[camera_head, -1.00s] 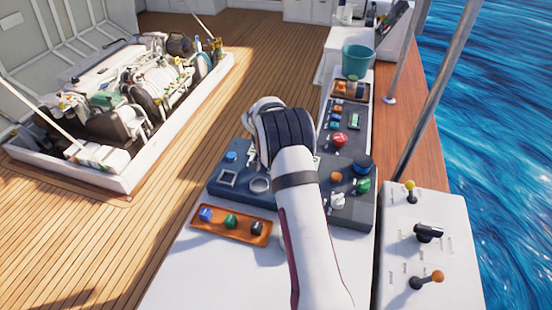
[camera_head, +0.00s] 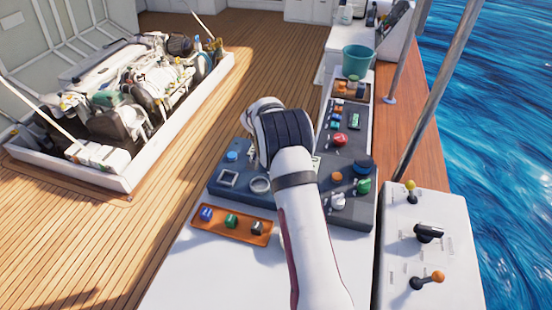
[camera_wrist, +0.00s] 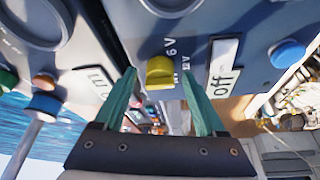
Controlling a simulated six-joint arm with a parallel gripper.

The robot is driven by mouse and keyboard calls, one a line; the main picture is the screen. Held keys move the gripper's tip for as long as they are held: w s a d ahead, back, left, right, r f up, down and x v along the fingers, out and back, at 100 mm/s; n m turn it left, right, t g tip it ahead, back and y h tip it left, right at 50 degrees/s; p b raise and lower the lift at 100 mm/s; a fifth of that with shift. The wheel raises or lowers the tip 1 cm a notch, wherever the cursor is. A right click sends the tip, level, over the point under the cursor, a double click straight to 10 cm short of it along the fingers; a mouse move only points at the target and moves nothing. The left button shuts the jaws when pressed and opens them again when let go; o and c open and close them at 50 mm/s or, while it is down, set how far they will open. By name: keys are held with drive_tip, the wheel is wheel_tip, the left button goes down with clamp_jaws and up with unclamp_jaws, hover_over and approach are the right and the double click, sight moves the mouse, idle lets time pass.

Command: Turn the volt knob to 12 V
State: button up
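The yellow volt knob (camera_wrist: 160,71) sits on a grey panel in the wrist view, with "6 V" and "12 V" style labels beside it. I cannot tell for certain which mark it points at. My gripper (camera_wrist: 158,78) has two teal fingers, spread apart, one on each side of the knob. Gaps show between fingers and knob, so it is open and not clamped on it. In the head view my arm covers the knob and the fingers; only the wrist shows above the blue-grey console (camera_head: 238,199).
An "off" switch plate (camera_wrist: 224,67) and a blue button (camera_wrist: 287,54) lie right of the knob in the wrist view. Another switch plate (camera_wrist: 90,82) is to the left. In the head view, an orange tray (camera_head: 264,239) holds several knobs, and a teal bucket (camera_head: 357,59) stands behind.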

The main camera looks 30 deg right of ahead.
drive_tip(key=v, duration=1.5)
drive_tip(key=shift+r, duration=0.4)
drive_tip(key=s+a+r+n+g+y, duration=0.1)
drive_tip(key=s+a+r+n, duration=0.15)
drive_tip(key=s+a, duration=0.4)
drive_tip(key=s+a+r+n+y, duration=0.1)
drive_tip(key=s+a+r+y, duration=0.2)
drive_tip(key=s, duration=0.7)
drive_tip(key=s+a+f+n+y, duration=0.1)
drive_tip(key=s+a, duration=0.4)
drive_tip(key=s, duration=0.5)
drive_tip(key=s+a+f+n+g, duration=0.1)
drive_tip(key=s+a, duration=0.4)
drive_tip(key=s, duration=0.5)
drive_tip(key=shift+f+n+g+y, duration=0.3)
drive_tip(key=shift+f+n+y, duration=0.15)
drive_tip(key=shift+f, duration=0.3)
